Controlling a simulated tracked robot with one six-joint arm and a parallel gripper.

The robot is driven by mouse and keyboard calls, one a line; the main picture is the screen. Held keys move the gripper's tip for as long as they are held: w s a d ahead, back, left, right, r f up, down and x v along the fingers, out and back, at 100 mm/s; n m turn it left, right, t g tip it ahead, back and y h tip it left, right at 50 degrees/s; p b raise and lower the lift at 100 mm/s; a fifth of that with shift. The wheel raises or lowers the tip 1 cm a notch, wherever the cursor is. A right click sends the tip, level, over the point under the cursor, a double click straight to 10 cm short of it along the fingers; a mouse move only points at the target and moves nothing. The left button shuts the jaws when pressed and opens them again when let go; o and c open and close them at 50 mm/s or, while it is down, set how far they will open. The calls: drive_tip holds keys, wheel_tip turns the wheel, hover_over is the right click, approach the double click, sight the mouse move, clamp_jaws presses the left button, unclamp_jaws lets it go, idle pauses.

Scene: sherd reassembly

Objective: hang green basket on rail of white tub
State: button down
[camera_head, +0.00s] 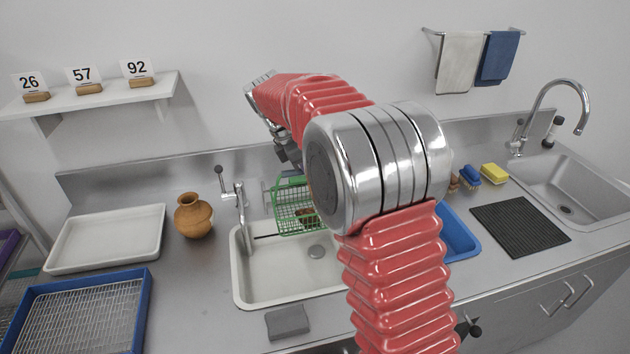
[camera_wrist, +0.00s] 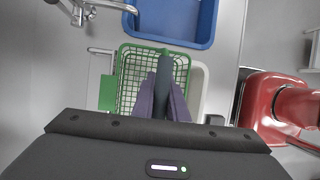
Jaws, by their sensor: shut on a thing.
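The green basket (camera_head: 290,208) is a wire-mesh basket above the back of the white tub (camera_head: 240,290), partly hidden by my arm in the head view. A brownish piece (camera_head: 307,216) shows in or behind its mesh. The white tub (camera_wrist: 198,85) shows beside and below the basket. A thin dark bar (camera_head: 266,237) crosses the tub's back, perhaps the rail; whether the basket touches it I cannot tell.
A chrome tap (camera_head: 238,200) stands close left of the basket, beside a clay jug (camera_head: 193,215). A blue tub (camera_head: 458,235) is right of the white tub, and a grey sponge (camera_head: 288,321) lies in front. A white tray (camera_head: 105,238) and blue-rimmed rack (camera_head: 80,310) fill the left.

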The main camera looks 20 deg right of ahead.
drive_tip(key=shift+f, duration=0.6)
idle(0.3)
drive_tip(key=c, duration=1.7)
unclamp_jaws()
drive_tip(key=shift+o, duration=0.2)
drive_tip(key=shift+r, duration=0.1)
drive_tip(key=v, duration=1.3)
drive_tip(key=shift+a+r, duration=0.15)
drive_tip(key=shift+a, duration=0.05)
